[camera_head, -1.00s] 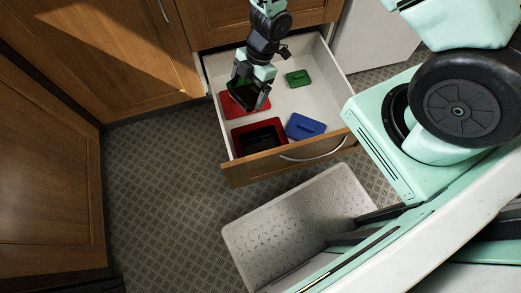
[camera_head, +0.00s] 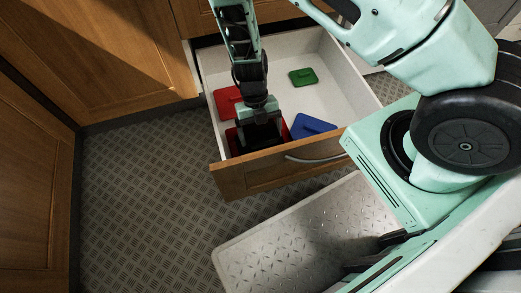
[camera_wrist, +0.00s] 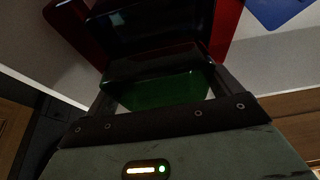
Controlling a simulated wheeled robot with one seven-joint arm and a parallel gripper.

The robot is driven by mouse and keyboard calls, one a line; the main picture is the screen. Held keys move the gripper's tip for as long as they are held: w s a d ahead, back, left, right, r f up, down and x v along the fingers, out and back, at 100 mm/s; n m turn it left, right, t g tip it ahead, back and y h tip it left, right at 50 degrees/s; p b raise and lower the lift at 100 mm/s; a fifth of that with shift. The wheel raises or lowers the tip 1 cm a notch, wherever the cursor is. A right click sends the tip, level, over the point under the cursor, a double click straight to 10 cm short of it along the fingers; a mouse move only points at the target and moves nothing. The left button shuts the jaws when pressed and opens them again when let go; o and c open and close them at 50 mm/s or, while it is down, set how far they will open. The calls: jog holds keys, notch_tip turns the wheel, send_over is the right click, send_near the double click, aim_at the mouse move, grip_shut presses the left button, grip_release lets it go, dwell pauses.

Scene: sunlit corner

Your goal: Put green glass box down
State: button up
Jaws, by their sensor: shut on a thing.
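My gripper (camera_head: 259,137) points down at the front left of the open drawer (camera_head: 345,93). In the wrist view my gripper (camera_wrist: 162,82) is shut on the green glass box (camera_wrist: 165,90), a dark, translucent green box between the two fingers. In the head view my gripper hides this box. A red box with a dark inside (camera_wrist: 75,28) lies beyond and beneath it; in the head view only its red edges (camera_head: 286,132) show around the gripper. I cannot tell whether the green box touches it.
In the drawer lie a red lid (camera_head: 226,102) at the left, a blue lid (camera_head: 314,126) at the front right and a green lid (camera_head: 303,77) at the back. White drawer floor is clear between them. The wooden drawer front (camera_head: 265,172) stands close to my gripper.

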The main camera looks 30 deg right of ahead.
notch_tip(320, 180, down, 8)
jog(key=b, duration=0.3)
jog(key=shift+b, duration=0.3)
jog(key=shift+f, duration=0.1)
jog(key=shift+f, duration=0.15)
jog(key=o, duration=0.9)
jog(key=shift+c, duration=0.2)
